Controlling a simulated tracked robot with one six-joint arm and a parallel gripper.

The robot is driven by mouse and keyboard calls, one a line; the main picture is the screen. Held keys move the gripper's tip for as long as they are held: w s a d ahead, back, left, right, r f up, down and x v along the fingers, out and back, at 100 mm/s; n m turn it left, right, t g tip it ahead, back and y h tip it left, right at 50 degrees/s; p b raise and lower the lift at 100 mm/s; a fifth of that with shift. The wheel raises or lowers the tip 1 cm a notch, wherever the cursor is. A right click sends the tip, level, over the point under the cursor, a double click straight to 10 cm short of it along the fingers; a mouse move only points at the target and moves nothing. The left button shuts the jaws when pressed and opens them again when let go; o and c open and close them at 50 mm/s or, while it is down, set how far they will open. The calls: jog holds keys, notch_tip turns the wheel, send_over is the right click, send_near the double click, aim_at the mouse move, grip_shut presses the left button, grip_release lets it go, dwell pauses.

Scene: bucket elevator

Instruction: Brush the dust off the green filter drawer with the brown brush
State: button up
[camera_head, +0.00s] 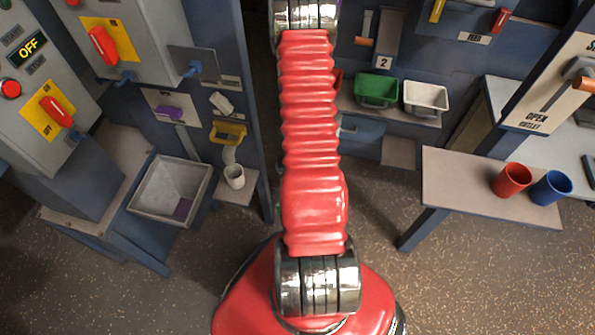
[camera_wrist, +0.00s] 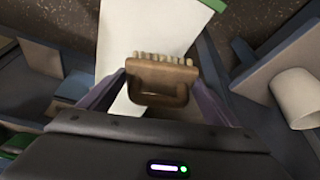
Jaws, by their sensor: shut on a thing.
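My gripper (camera_wrist: 158,88) is shut on the brown brush (camera_wrist: 160,75) in the wrist view. The brush's pale bristles point away from the gripper, toward the top of the picture. Behind the brush lies a white panel (camera_wrist: 150,32) with a green edge (camera_wrist: 215,4) at the top, which looks like the filter drawer. Part of it is hidden by the brush and gripper. I cannot tell whether the bristles touch it, and no dust can be made out. In the head view my arm hides the gripper and brush.
In the wrist view a white cup (camera_wrist: 298,98) stands at the right. In the head view a green bin (camera_head: 376,90) and a white bin (camera_head: 426,97) sit on a shelf. Red (camera_head: 511,180) and blue (camera_head: 551,188) cups stand on a right-hand table. A grey hopper (camera_head: 140,200) is at left.

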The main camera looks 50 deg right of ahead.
jog(key=shift+r, duration=0.95)
jog(key=shift+r, duration=0.1)
jog(key=shift+r, duration=1.4)
jog(key=shift+s, duration=0.1)
